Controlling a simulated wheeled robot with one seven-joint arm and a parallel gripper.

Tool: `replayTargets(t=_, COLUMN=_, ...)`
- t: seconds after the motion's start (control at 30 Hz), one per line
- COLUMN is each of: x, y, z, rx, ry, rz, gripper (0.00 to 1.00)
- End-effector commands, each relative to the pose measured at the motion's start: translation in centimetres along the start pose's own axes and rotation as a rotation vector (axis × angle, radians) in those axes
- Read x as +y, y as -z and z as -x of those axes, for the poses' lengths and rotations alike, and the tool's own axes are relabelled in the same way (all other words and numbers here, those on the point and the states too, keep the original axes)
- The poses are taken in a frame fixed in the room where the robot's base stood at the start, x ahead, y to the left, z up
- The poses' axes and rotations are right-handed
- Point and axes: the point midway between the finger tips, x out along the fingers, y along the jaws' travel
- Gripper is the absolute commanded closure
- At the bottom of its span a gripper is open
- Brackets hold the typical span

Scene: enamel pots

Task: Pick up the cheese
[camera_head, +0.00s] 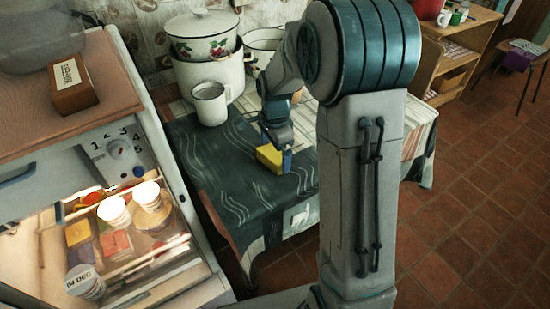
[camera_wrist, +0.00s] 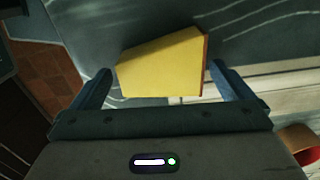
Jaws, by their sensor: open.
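The cheese is a yellow wedge (camera_head: 270,158) lying on the dark, wavy-lined cloth of the table. In the wrist view the yellow cheese (camera_wrist: 163,65) shows a reddish-brown edge on its right side. My gripper (camera_head: 276,143) is above the cheese, pointing down. In the wrist view its two dark fingers (camera_wrist: 160,82) are apart, one toward each side of the cheese. The gripper is open, and I cannot tell whether either finger touches the cheese.
A white enamel mug (camera_head: 209,104) and a floral lidded pot (camera_head: 203,35) on a larger pot stand behind the cheese. An open lit fridge (camera_head: 180,250) with several food items is at the left. Cloth around the cheese is mostly clear.

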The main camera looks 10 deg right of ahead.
Motion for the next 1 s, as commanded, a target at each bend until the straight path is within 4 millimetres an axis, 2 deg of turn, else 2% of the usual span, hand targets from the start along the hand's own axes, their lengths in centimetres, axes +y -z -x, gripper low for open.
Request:
replayTargets(t=0.1, x=0.0, y=0.0, z=-1.4, rx=0.0, ry=-0.002, rz=0.001, gripper=0.0)
replayTargets(t=0.37, x=0.0, y=0.0, z=-1.6, rx=0.0, ry=0.001, rz=0.001, gripper=0.0)
replayTargets(t=0.4, x=0.0, y=0.0, z=-1.6, rx=0.0, ry=0.001, rz=0.001, gripper=0.06)
replayTargets(t=0.5, x=0.0, y=0.0, z=-1.6, rx=0.0, ry=0.001, rz=0.001, gripper=0.33)
replayTargets(t=0.57, x=0.0, y=0.0, z=-1.6, rx=0.0, ry=0.001, rz=0.001, gripper=0.47)
replayTargets(t=0.87, x=-0.1, y=0.0, z=-1.4, rx=0.0, ry=0.002, rz=0.001, gripper=0.47)
replayTargets(t=1.0, x=-0.1, y=0.0, z=-0.6, rx=0.001, ry=0.002, rz=0.001, gripper=0.47)
